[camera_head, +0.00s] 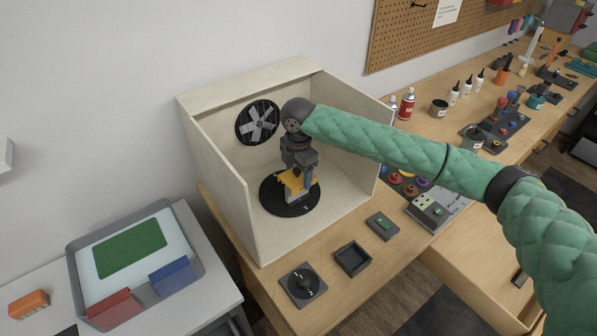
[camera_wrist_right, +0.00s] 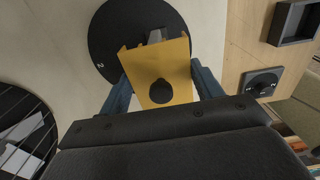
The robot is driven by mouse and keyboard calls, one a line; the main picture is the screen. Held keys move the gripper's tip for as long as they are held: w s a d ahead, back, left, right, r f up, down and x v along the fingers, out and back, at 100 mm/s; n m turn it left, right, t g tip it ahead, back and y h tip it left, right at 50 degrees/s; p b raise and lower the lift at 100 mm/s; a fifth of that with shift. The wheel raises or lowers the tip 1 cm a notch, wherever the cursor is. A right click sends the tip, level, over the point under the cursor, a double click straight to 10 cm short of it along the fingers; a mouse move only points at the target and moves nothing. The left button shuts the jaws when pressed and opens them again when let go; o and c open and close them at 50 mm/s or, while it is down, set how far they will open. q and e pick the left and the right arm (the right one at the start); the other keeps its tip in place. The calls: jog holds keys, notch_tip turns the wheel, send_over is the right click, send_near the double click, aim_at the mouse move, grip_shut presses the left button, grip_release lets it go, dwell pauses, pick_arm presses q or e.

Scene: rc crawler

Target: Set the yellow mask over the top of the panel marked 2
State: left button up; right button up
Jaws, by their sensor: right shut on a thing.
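The yellow mask (camera_head: 291,181) is between the fingers of my right gripper (camera_head: 299,172), inside the pale wooden booth. In the right wrist view the mask (camera_wrist_right: 152,62) shows as a bent yellow plate with a dark round knob, and my right gripper (camera_wrist_right: 162,90) is shut on it. A grey-white panel (camera_head: 298,197) stands on the black turntable (camera_head: 275,200), directly below the mask; a bit of grey (camera_wrist_right: 155,36) shows past the mask's edge. I cannot tell whether mask and panel touch. The turntable (camera_wrist_right: 108,25) bears a white 2 near its rim. My left gripper is not in view.
The booth's side wall (camera_head: 215,165) and back fan (camera_head: 258,123) are close to my right arm. In front are a dial (camera_head: 303,284), an empty black tray (camera_head: 352,259) and a green-topped block (camera_head: 382,225). A grey tray (camera_head: 190,228) with coloured pieces is at the left.

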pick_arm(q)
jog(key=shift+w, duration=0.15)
pick_arm(e)
jog(key=shift+f, duration=0.7)
jog(key=o, duration=1)
jog(key=shift+o, duration=0.2)
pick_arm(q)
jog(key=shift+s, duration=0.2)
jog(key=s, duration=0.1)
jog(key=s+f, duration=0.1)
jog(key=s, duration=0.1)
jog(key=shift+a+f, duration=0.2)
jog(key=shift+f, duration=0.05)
pick_arm(e)
jog(key=shift+r, duration=0.2)
